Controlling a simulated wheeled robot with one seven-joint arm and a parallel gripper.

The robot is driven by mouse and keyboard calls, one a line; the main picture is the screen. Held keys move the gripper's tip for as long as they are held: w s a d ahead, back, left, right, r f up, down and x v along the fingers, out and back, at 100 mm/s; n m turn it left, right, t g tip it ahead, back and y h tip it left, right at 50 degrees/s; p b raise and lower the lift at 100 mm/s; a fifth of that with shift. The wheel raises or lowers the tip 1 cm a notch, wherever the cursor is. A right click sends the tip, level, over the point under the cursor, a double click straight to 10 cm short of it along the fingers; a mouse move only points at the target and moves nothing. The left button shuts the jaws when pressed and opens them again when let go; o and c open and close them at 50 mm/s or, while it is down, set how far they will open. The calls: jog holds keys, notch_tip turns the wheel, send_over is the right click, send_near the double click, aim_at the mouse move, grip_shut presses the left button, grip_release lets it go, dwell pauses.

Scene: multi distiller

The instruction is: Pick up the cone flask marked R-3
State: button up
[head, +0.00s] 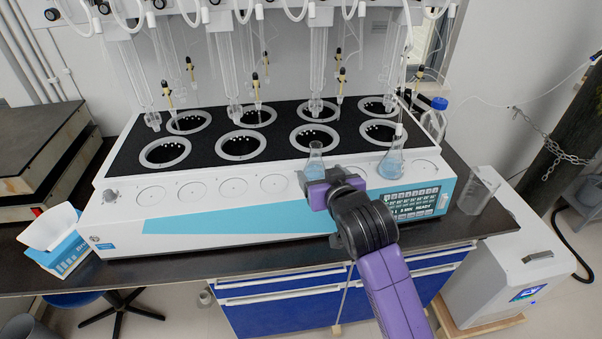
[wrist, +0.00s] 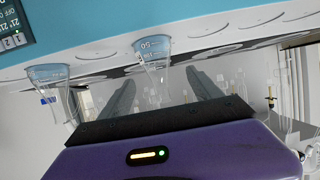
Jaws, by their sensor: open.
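A small cone flask (head: 314,162) with blue liquid stands on the front ledge of the distiller, just beyond my gripper (head: 318,183). In the wrist view this flask (wrist: 154,56) appears upside down, with a "50" mark on it. My gripper (wrist: 162,88) is open there, one finger showing on each side of the flask's neck; I cannot tell whether they touch it. A second cone flask (head: 391,162) with blue liquid stands to the right, and also shows at the left of the wrist view (wrist: 52,82). No R-3 label is readable on either.
The distiller (head: 110,222) has several round heating wells and hanging glass tubes behind the flasks. A blue-capped bottle (head: 434,122) and an empty beaker (head: 477,192) stand at the right. A control panel (head: 412,203) lies below the second flask.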

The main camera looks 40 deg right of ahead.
aim_at(317, 166)
jog(key=shift+x, duration=1.2)
jog(key=shift+d+p+x, duration=0.25)
jog(key=shift+p+x, duration=0.6)
jog(key=shift+x, duration=1.85)
jog(key=shift+s, duration=0.15)
jog(key=shift+c, duration=0.2)
jog(key=c, duration=1.4)
jog(key=shift+c, duration=0.6)
jog(key=shift+r, duration=0.25)
